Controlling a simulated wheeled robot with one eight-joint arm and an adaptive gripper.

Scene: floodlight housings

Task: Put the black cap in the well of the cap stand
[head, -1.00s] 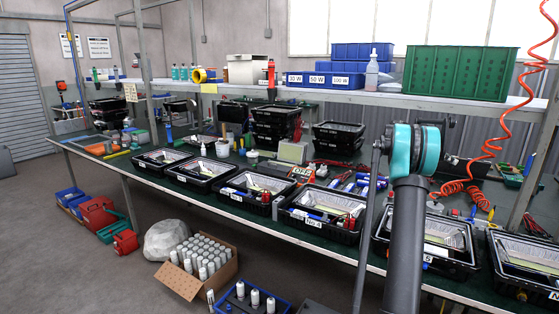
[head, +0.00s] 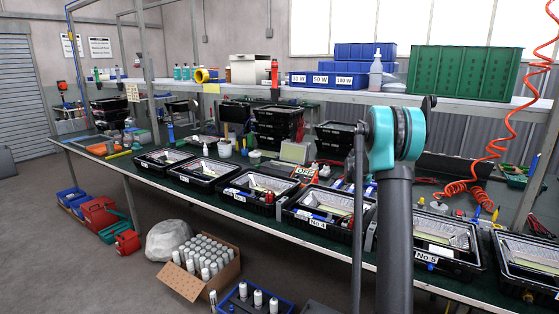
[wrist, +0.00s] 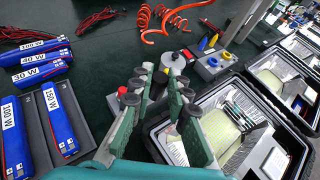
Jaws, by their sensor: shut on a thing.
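My gripper (wrist: 157,77) shows in the wrist view with its two green fingers closed in towards each other. It is shut on a small dark thing (wrist: 158,88), mostly hidden between the fingers, which I take to be the black cap. Just beyond the fingertips stands a pale grey round piece (wrist: 177,62). In the head view my arm hides the gripper.
Black floodlight housings (wrist: 196,110) stand right of the gripper, on the dark green bench (wrist: 95,75). Blue labelled packs (wrist: 62,118) lie in a grey tray at left. A coiled orange hose (wrist: 172,20) lies behind. A shelf with a green bin (head: 464,75) runs above.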

